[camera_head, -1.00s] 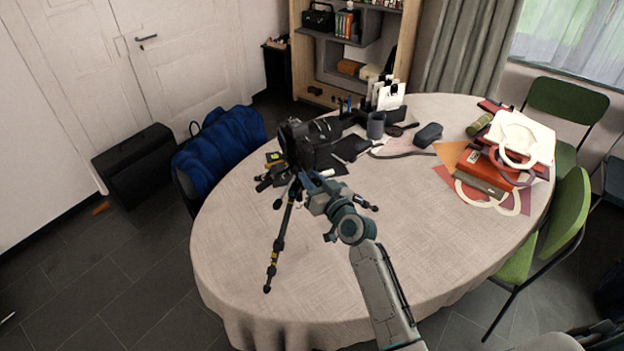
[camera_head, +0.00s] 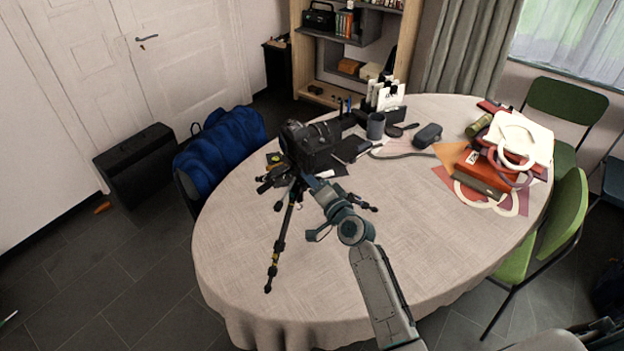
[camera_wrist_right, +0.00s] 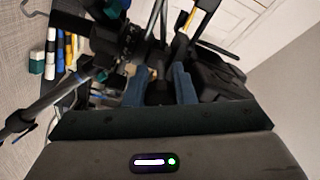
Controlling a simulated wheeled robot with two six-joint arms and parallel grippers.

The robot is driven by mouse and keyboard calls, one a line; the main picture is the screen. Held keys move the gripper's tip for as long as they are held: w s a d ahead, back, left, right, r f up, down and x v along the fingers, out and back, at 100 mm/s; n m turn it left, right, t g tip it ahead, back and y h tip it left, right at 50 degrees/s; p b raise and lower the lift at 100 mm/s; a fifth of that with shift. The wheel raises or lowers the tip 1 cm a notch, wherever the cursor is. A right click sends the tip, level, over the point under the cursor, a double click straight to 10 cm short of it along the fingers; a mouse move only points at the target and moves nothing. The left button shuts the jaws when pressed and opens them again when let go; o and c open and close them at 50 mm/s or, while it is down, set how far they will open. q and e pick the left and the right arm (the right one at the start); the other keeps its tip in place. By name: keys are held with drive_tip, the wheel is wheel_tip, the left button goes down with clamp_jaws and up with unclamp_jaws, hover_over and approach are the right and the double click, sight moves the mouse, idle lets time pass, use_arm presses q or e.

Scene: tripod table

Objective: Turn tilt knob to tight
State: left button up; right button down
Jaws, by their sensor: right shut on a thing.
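A black camera (camera_head: 312,147) sits on top of a small tripod (camera_head: 281,238), whose legs are spread on the near left part of the table. My right gripper (camera_head: 308,181) reaches in from the lower right to the tripod head, just below the camera. In the right wrist view its two blue fingers (camera_wrist_right: 160,88) are closed around a dark part at the tripod head, apparently the tilt knob (camera_wrist_right: 158,91). The knob is mostly hidden between the fingers, and its setting cannot be read. My left gripper is out of view.
The round table (camera_head: 420,225) has a clear front and middle. Behind the tripod stand a grey mug (camera_head: 376,126) and a desk organizer (camera_head: 386,108). A chair with a blue jacket (camera_head: 222,148) stands at the left.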

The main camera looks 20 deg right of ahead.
drive_tip(key=m+p, duration=0.1)
drive_tip(key=m, duration=0.3)
drive_tip(key=shift+m+p, duration=0.55)
drive_tip(key=shift+m, duration=1.05)
drive_tip(key=c, duration=2.2)
unclamp_jaws()
drive_tip(key=c, duration=1.2)
unclamp_jaws()
drive_tip(key=shift+w+r, duration=0.1)
drive_tip(key=shift+r, duration=0.05)
